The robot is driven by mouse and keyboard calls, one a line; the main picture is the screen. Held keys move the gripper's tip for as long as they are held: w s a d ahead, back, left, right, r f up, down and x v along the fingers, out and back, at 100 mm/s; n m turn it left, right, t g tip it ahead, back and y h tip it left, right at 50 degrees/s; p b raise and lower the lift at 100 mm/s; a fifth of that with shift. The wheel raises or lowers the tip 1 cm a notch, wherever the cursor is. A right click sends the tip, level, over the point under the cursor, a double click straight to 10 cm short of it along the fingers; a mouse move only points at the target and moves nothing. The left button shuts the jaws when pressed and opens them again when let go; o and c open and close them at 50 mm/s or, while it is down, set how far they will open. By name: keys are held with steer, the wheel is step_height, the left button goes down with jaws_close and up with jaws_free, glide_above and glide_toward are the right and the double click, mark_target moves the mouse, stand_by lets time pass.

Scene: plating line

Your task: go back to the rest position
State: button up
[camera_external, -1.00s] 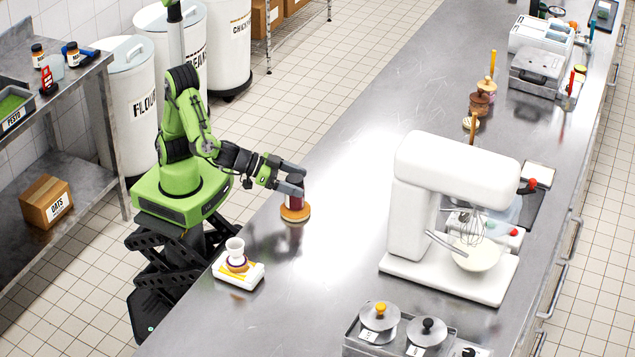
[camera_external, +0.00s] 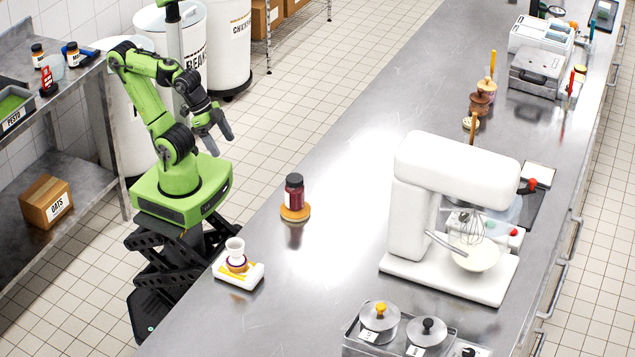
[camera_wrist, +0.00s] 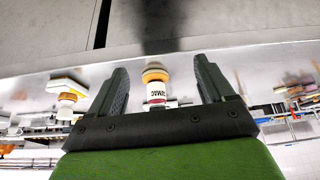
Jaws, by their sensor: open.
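My gripper (camera_external: 221,138) is in the air beside the counter's left edge, above my green base, with its fingers pointing down and to the right. It is open and empty; the wrist view also shows the two fingers (camera_wrist: 160,85) spread apart. A dark red jar with a black lid (camera_external: 294,190) stands upright on a round orange-brown coaster (camera_external: 296,214) on the counter, well apart from my gripper. In the wrist view a labelled jar (camera_wrist: 156,92) shows between the fingers, in the distance.
White bins (camera_external: 229,50) stand behind my arm. A steel shelf (camera_external: 75,90) is at the left.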

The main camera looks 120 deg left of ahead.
steer(key=shift+s+d+r+m, duration=0.1)
steer(key=shift+s+d+m, duration=0.1)
steer(key=shift+s+m, duration=0.25)
step_height(320, 180, up, 8)
steer(key=p, duration=0.7)
steer(key=shift+f, duration=0.2)
